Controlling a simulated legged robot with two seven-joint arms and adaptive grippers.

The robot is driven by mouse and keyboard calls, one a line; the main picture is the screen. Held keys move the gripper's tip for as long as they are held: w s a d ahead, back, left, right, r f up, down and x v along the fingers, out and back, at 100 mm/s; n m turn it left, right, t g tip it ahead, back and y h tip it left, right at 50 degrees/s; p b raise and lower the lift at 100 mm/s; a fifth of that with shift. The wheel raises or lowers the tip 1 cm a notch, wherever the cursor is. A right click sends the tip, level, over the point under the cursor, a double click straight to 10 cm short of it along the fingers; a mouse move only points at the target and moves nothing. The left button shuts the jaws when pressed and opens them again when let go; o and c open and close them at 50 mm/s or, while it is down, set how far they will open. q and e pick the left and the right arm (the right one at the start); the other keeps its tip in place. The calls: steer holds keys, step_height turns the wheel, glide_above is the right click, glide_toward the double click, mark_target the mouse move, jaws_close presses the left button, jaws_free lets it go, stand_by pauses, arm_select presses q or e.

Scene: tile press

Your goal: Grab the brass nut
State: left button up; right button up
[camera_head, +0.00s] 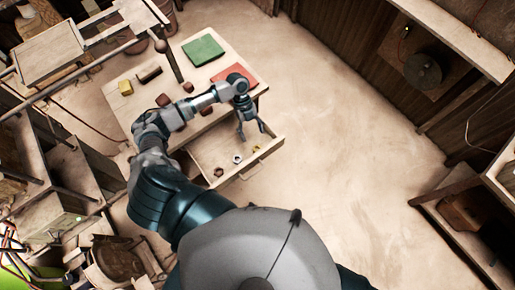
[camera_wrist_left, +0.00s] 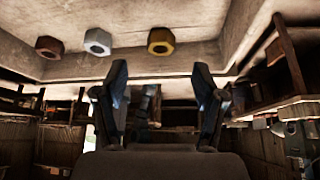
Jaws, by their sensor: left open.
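The brass nut (camera_head: 256,148) lies in the open drawer (camera_head: 205,158), near its right end in the head view. In the left wrist view the brass nut (camera_wrist_left: 161,41) is a gold hexagonal ring above the fingertips. A silver nut (camera_head: 237,158) and a reddish-brown nut (camera_head: 218,172) lie to its left in a row; the wrist view shows the silver one (camera_wrist_left: 98,41) and the brown one (camera_wrist_left: 49,47). My left gripper (camera_head: 252,133) is open and empty, over the drawer close to the brass nut, apart from it. My right gripper is not in view.
The drawer belongs to a table (camera_head: 172,73) with a green mat (camera_head: 203,50), a red mat (camera_head: 239,72), a yellow block (camera_head: 125,87) and several dark reddish blocks. Shelving (camera_head: 70,165) stands at the left. The floor to the right is clear.

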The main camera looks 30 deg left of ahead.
mark_target(256, 146)
arm_select(q)
steer(key=shift+x, duration=1.05)
steer(key=shift+p+x, duration=0.4)
steer(key=shift+x, duration=2.1)
steer(key=shift+w, duration=0.15)
steer(key=c, duration=1.3)
steer(key=shift+o, duration=0.2)
steer(key=shift+a, duration=0.1)
